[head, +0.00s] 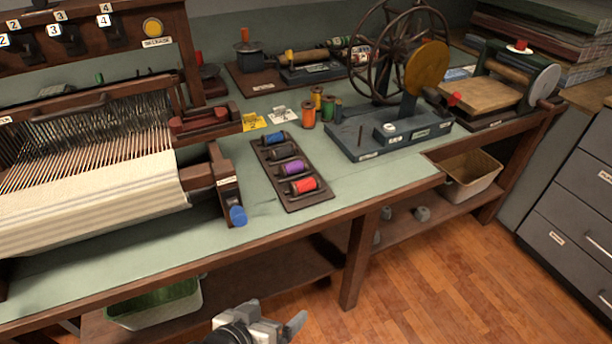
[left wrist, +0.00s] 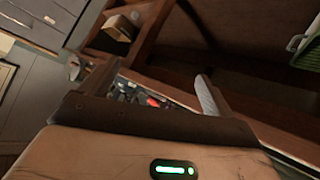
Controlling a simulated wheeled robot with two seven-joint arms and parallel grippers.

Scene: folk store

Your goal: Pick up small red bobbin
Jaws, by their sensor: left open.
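The small red bobbin (head: 303,186) lies on its side at the front end of a dark wooden rack (head: 312,203) on the green bench top. Purple (head: 291,168), dark grey and blue (head: 272,139) bobbins lie behind it in the same rack. My left gripper (head: 272,327) is at the bottom of the head view, in front of the bench and apart from the bobbin. It is open, with nothing seen between its fingers; they also show in the left wrist view (left wrist: 155,90). A small red spot (left wrist: 152,102) shows there, too small to identify. My right gripper is not in view.
A loom (head: 90,190) with cream cloth stands left of the rack; a blue-knobbed part (head: 238,215) juts near the bench edge. A spinning wheel (head: 395,60) on a blue-grey base stands behind right. Upright thread spools (head: 309,117) stand behind the rack. Bench top just right of the rack is clear.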

